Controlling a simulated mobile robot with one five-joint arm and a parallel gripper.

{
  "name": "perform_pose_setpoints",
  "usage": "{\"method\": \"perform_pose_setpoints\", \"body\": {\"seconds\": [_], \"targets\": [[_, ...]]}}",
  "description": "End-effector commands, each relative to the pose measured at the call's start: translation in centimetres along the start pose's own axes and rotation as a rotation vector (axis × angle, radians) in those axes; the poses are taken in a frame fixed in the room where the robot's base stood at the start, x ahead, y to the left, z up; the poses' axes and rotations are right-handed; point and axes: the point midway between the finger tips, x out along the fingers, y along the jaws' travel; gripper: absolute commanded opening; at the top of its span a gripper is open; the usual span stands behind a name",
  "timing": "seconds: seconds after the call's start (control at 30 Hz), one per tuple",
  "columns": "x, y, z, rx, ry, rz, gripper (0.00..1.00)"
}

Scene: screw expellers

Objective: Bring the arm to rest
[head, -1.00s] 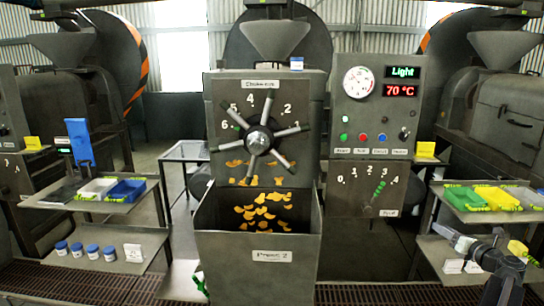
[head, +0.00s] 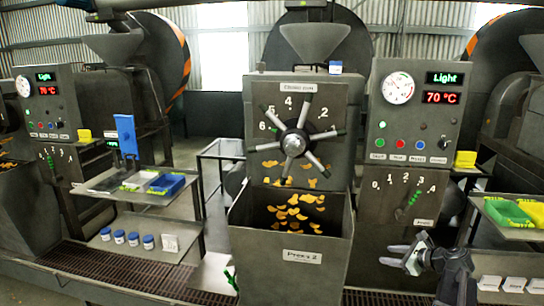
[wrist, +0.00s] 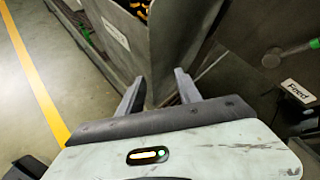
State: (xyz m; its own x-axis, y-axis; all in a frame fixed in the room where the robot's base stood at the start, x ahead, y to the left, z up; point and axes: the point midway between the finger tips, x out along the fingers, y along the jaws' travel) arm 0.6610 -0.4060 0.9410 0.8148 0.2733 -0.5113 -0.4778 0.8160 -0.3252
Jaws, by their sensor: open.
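My gripper (head: 394,256) is at the lower right in the head view, its two fingers pointing left. It is open and empty, in front of the press's right side, below the feed lever (head: 413,199). In the wrist view my gripper (wrist: 160,82) shows both fingers apart with nothing between them. Beyond the fingers is the corner of the press bin (wrist: 122,40), labelled Press 2. The same bin (head: 290,247) holds orange flakes in the head view.
A spoked choke wheel (head: 294,142) is above the bin. A left shelf (head: 130,190) carries trays and a blue upright thing, with several blue-lidded jars below. A right shelf (head: 500,222) holds a green tray. A yellow line (wrist: 35,80) marks open floor.

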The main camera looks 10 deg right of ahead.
Motion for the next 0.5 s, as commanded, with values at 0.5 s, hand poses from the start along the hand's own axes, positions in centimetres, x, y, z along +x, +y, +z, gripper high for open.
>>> {"method": "perform_pose_setpoints", "body": {"seconds": [0.5], "targets": [[9.0, 36.6, 10.9, -1.886, 0.021, 1.115, 0.41]]}}
